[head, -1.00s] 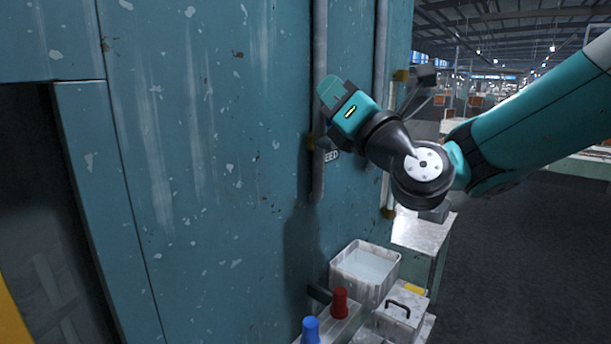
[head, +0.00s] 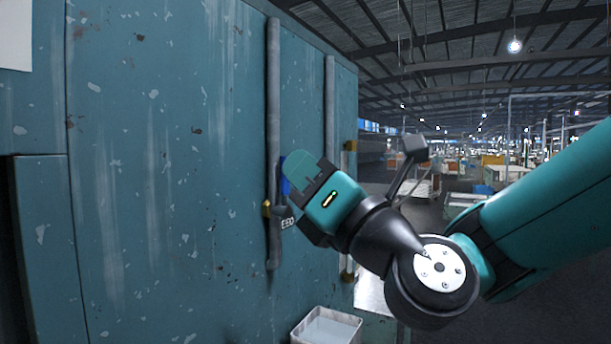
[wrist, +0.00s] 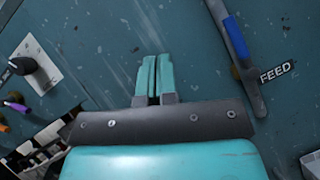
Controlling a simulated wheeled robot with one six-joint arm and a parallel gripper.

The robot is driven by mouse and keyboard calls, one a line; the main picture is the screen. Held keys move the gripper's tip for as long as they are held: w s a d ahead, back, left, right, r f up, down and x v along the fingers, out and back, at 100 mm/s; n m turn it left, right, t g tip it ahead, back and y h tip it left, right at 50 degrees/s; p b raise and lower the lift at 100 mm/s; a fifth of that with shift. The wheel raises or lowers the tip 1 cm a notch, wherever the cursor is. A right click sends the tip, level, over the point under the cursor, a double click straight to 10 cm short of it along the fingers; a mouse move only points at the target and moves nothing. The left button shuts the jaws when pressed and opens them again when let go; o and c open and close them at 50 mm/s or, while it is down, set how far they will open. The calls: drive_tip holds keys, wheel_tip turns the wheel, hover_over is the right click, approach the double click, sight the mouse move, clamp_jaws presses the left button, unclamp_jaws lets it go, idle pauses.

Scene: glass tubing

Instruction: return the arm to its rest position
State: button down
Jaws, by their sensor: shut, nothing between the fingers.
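My gripper (head: 303,168) is in front of the blue-green panel wall in the head view, with its teal fingers pointing up and left. Its fingers are together and empty in the wrist view (wrist: 153,80). My arm reaches in from the right, bent at a dark joint. Whether the fingertips touch the wall cannot be told from the head view; in the wrist view nothing lies between them.
A grey vertical pipe (head: 273,110) with a blue part (wrist: 236,38) and a FEED label (wrist: 277,72) is close by the gripper. A second pipe (head: 330,100) stands to its right. A white bin (head: 328,328) is below. A white plate with a black knob (wrist: 24,66) is at left.

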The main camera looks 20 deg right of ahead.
drive_tip(key=shift+s, duration=0.7)
drive_tip(key=s+a+f+n+g+b, duration=0.2)
drive_tip(key=f+n+g+b, duration=0.25)
drive_tip(key=f+n, duration=0.4)
drive_tip(key=s+a+f+n+g+b, duration=0.25)
drive_tip(key=f+n+g, duration=0.25)
drive_tip(key=f+n, duration=0.4)
drive_tip(key=s+a+f+n+g+b, duration=0.15)
drive_tip(key=f+n+g+b, duration=0.3)
drive_tip(key=f+n, duration=0.45)
drive_tip(key=s+d+f+n+g+h+b, duration=0.3)
drive_tip(key=s+d+f+n+h, duration=0.1)
drive_tip(key=f+n, duration=0.4)
drive_tip(key=s+d+f+n+g+h+b, duration=0.3)
drive_tip(key=s+d+f+n+g, duration=0.1)
drive_tip(key=f+n, duration=0.4)
drive_tip(key=shift+s+d+h+b, duration=0.25)
drive_tip(key=shift+d+h+b, duration=0.15)
drive_tip(key=shift+d, duration=0.45)
